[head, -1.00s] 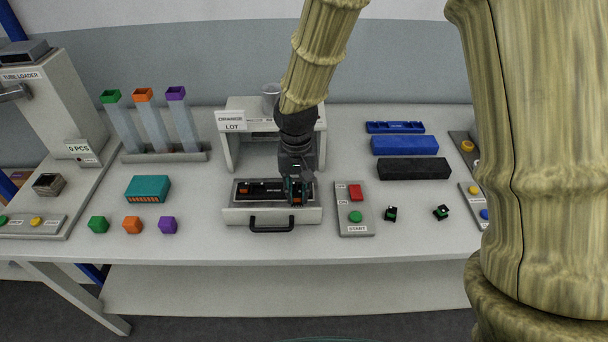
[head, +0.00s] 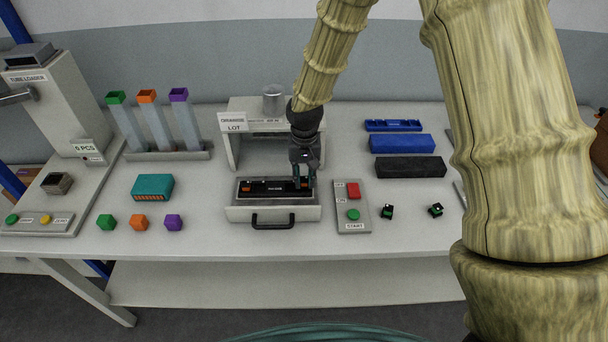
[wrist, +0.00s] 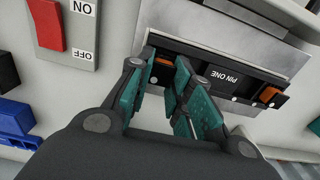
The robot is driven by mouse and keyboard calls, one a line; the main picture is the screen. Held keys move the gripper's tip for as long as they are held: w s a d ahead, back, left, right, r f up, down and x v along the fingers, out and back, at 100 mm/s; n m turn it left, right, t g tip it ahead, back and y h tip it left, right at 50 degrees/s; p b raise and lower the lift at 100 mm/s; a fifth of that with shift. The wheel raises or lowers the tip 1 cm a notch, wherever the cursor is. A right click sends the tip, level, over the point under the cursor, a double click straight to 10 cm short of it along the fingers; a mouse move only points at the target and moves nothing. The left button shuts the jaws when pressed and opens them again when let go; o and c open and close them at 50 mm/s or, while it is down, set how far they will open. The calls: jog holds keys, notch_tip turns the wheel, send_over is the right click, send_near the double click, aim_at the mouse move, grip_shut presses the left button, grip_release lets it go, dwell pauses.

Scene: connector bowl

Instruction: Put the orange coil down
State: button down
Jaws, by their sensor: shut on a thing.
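An orange coil (wrist: 163,63) shows between my fingertips in the wrist view, at one end of a black holder marked PIN ONE (wrist: 226,77). My gripper (wrist: 168,70) is shut on this coil, with teal finger pads on both sides. In the head view my gripper (head: 304,182) points down at the right end of the black holder (head: 273,188), which lies in the grey drawer (head: 240,213). The fingers hide most of the held coil, and I cannot tell whether it touches the holder. A second orange piece (wrist: 269,95) sits at the holder's other end.
The grey station (head: 233,151) labelled LOT stands just behind the drawer. A switch panel (head: 352,222) is close on the right, with two small black-green parts (head: 387,211) beyond it. Green, orange and purple blocks (head: 139,222) and a teal box (head: 152,187) lie left.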

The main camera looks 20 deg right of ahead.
jog(key=shift+s+f, duration=0.25)
jog(key=c, duration=1.3)
grip_release()
jog(key=shift+w+f, duration=0.1)
